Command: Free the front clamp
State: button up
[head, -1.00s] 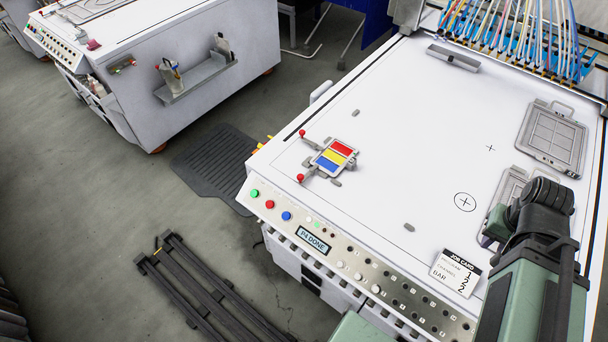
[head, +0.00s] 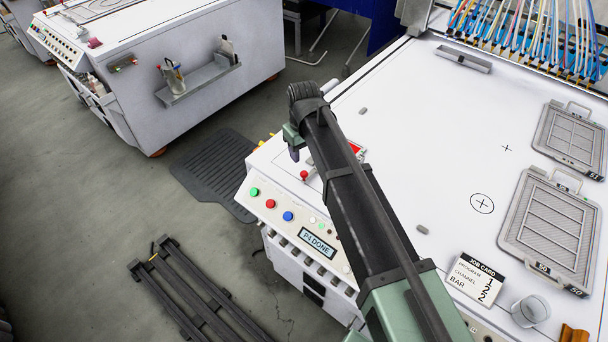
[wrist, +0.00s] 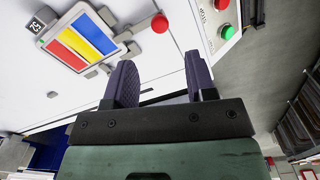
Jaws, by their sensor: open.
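The front clamp's red knob (head: 304,175) shows left of my arm in the head view. In the wrist view the same knob (wrist: 160,22) lies beyond the gap between my fingers, apart from them. The plate with red, yellow and blue stripes (wrist: 82,40) lies beside its lever; in the head view my arm hides most of this plate (head: 356,148). The rear clamp's knob is hidden; part of its lever shows near my left finger. My gripper (wrist: 160,82) is open and empty; in the head view its dark finger (head: 294,154) hangs just up-left of the front knob.
The front panel carries green, red and blue buttons and a display (head: 317,242) reading P4 DONE. Two grey framed screens (head: 548,230), a job card (head: 474,278) and a clear cup (head: 530,311) lie at the right. The middle of the white top is clear.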

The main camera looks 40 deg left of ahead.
aim_at(304, 172)
notch_tip(304, 172, down, 9)
jog(key=b, duration=0.7)
jog(key=shift+r, duration=0.3)
grip_shut()
